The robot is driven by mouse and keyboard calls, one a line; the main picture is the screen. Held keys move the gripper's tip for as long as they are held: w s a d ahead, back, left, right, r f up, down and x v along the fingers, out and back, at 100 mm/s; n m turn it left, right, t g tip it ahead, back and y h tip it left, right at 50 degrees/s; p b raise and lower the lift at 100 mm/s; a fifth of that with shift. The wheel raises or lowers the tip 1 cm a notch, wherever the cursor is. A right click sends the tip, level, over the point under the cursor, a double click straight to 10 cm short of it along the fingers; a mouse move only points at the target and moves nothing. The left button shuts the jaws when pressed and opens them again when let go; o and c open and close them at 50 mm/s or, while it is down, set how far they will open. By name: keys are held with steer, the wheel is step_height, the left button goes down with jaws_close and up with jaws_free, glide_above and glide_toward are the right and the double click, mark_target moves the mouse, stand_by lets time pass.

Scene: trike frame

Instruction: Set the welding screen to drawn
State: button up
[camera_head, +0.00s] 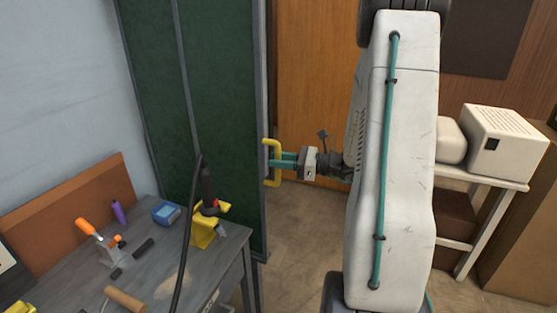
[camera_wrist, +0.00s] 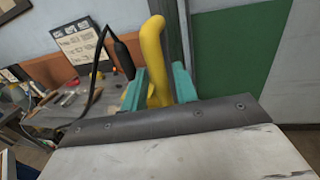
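The welding screen (camera_head: 205,110) is a tall dark green panel in a grey frame, standing behind the workbench in the head view. Its green surface also shows in the wrist view (camera_wrist: 230,55). A yellow handle (camera_head: 268,150) sits on the screen's right edge. My gripper (camera_head: 284,161) is at this handle, its teal fingers reaching it from the right. In the wrist view the yellow handle (camera_wrist: 155,50) stands between the two teal fingers (camera_wrist: 158,88), one on each side. The fingers look close to the handle; the exact contact is partly hidden.
A grey workbench (camera_head: 155,262) with a torch in a yellow stand (camera_head: 205,228), an orange-handled tool and small items stands in front of the screen at left. A white shelf with a white box (camera_head: 505,143) is at right. Bare floor (camera_head: 310,230) shows between.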

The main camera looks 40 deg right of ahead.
stand_by(0.3)
steer(key=v, duration=0.7)
steer(key=shift+s+d, duration=0.25)
steer(key=shift+s, duration=0.05)
steer(key=s+a+n+g, duration=0.4)
steer(key=a+n+g, duration=0.2)
steer(key=a+n, duration=0.15)
steer(key=s+a+n+g, duration=0.4)
steer(key=a+n+g, duration=0.2)
steer(key=a+g, duration=0.15)
steer(key=s+a+r+n+h, duration=0.8)
steer(key=a+n, duration=0.4)
steer(key=n, duration=0.3)
steer(key=r+h, duration=0.1)
steer(key=h, duration=0.1)
steer(key=shift+s+a+h, duration=0.2)
steer(key=shift+h, duration=0.1)
